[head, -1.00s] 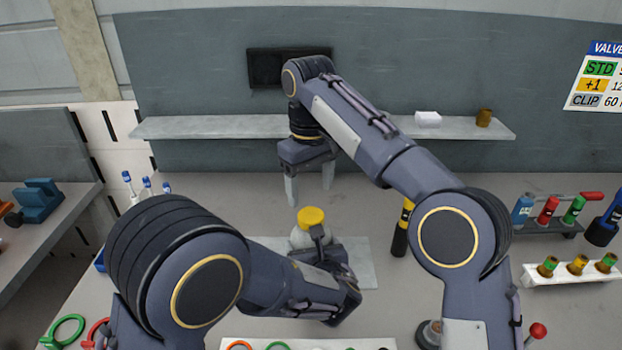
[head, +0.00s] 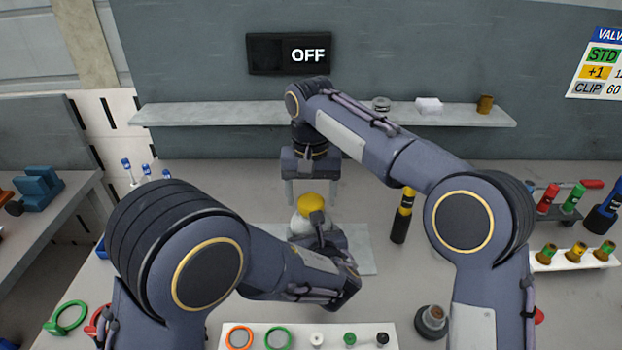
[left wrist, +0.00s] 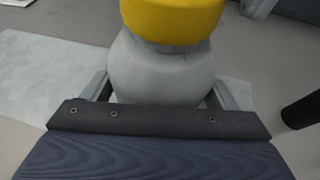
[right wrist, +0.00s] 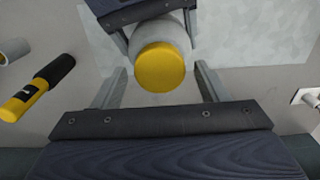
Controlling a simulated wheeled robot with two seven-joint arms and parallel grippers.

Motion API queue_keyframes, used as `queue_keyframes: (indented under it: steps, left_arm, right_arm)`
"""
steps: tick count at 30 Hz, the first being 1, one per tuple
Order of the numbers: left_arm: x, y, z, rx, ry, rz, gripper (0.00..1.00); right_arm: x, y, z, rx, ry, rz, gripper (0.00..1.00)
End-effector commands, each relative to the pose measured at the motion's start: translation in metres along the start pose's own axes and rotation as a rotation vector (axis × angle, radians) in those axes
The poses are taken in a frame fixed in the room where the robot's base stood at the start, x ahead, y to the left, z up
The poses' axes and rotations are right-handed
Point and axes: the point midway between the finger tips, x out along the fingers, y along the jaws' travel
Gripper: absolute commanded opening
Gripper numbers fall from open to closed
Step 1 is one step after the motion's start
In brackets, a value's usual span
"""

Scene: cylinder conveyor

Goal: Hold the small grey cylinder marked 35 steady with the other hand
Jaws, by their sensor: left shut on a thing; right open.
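The small grey cylinder (head: 300,226) with a yellow top stands upright on a pale plate (head: 358,240) on the bench. No number 35 shows on it from here. My left gripper (left wrist: 162,95) is shut around its grey body, with one finger at each side; in the head view my left arm hides part of it. My right gripper (head: 313,192) is open, pointing down above and behind the cylinder. In the right wrist view the yellow top (right wrist: 161,68) lies between and beyond the two open fingers, apart from them.
A white tray (head: 310,328) with rings and small parts lies in front. A rack of valves (head: 575,258) is at right. A shelf (head: 230,117) runs along the back wall under an OFF sign (head: 290,54).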

Motion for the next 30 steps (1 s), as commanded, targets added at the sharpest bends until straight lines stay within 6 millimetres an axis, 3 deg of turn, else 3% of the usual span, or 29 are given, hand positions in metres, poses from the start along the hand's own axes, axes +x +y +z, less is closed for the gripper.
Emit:
queue_keyframes:
  steps: [12, 22, 26, 30]
  left_arm:
    - [0.0, -0.0002, 0.0003, 0.0, 0.0, 0.0, 0.16]
    - [0.0, -0.0002, 0.0003, 0.0, -0.001, 0.0, 0.16]
    - [0.0, -0.0002, 0.0003, 0.0, -0.001, 0.0, 0.16]
    - [0.0, -0.0002, 0.0003, 0.0, -0.001, 0.0, 0.16]
  right_arm:
    - [0.0093, 0.0003, 0.0001, 0.0, 0.0, 0.0, 0.67]
    - [0.0093, 0.0002, 0.0001, -0.001, 0.0, 0.0, 0.24]
    - [0.0093, 0.0002, 0.0001, -0.022, 0.0, 0.0, 0.22]
    - [0.0093, 0.0003, 0.0, -0.218, -0.001, -0.001, 0.22]
